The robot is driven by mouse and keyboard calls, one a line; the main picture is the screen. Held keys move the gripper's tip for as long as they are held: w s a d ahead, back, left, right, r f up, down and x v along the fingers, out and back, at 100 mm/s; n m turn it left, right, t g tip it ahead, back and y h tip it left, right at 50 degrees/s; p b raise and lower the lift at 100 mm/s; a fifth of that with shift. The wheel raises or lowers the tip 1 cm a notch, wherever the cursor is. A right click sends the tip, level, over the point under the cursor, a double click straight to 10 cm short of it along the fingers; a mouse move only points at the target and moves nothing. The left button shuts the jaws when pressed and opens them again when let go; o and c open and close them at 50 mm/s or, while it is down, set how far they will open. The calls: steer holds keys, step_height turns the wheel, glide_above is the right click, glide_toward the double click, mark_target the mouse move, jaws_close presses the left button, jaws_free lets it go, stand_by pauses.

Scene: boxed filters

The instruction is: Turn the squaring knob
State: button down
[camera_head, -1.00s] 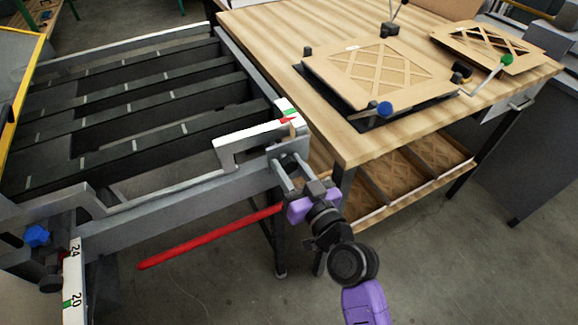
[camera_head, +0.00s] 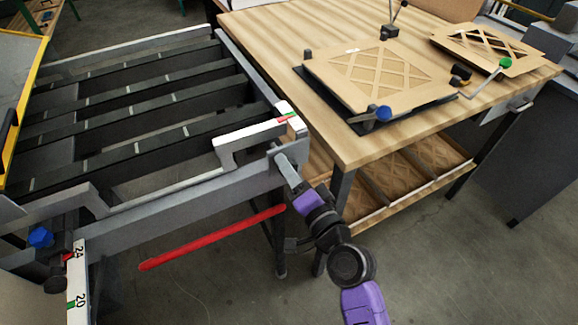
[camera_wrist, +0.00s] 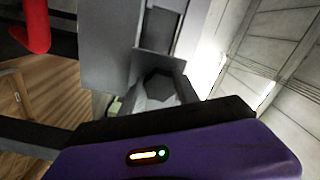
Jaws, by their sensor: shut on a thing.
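In the head view the fingers appear nearly edge-on and hide most of the knob. A corner mark with red and green (camera_head: 287,118) sits just above on the white end piece.
A red bar (camera_head: 212,238) slants below the frame, left of my gripper. A wooden workbench (camera_head: 345,150) with lattice panels stands close on the right. A blue knob (camera_head: 40,237) and a numbered scale (camera_head: 78,275) are at the front left.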

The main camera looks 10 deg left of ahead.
steer(key=m+p, duration=0.1)
steer(key=m, duration=0.4)
stand_by(0.5)
steer(key=c, duration=0.9)
jaws_free()
steer(key=b+v, duration=0.1)
steer(key=v, duration=0.6)
steer(key=shift+s+d, duration=0.25)
steer(key=shift+s, duration=0.1)
